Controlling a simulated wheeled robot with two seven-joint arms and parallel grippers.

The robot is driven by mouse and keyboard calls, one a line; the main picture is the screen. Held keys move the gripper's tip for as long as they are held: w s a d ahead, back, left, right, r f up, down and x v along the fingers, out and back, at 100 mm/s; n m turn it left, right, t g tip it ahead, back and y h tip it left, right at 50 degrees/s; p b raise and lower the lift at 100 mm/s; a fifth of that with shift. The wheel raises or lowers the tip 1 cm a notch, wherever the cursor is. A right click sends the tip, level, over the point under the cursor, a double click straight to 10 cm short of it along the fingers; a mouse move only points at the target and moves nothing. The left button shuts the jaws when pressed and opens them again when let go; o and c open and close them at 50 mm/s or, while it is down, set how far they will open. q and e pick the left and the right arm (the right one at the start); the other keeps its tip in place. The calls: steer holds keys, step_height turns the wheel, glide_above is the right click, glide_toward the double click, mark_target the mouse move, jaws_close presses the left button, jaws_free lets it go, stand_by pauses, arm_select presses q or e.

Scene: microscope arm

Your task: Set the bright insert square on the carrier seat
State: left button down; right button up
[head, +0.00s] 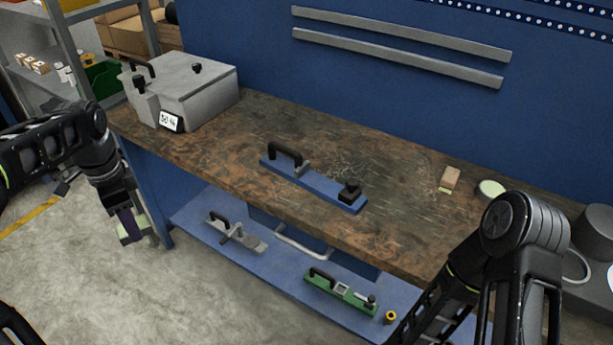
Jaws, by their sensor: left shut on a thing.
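My left gripper (128,222) hangs at the left, over the floor in front of the bench. It is shut on a small pale green piece (132,234), which looks like the bright insert; the fingers hide part of it. A long blue carrier (318,183) with a black handle and a black knob lies on the bench top, right of and apart from the gripper. A green carrier (325,284) with a pale square frame lies on the lower shelf. I cannot tell which holds the seat. My right arm is at the lower right; its gripper is out of view.
A grey lidded box (190,88) stands on the bench's left end. A tan block (450,178) and a round pale dish (490,189) are at the right. A grey handled fixture (236,236) lies on the lower shelf (195,218). The bench top around the blue carrier is clear.

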arm_select(q)
steer(key=shift+d, duration=0.1)
stand_by(0.4)
steer(key=w+d+f+n, duration=0.2)
steer(key=d+n, duration=0.3)
steer(key=d, duration=0.3)
steer(key=w+d+f+n, duration=0.2)
steer(key=d+f+n, duration=0.3)
steer(key=d, duration=0.4)
steer(key=shift+d+n, duration=0.15)
steer(key=shift+n, duration=0.15)
steer(key=shift+f, duration=0.1)
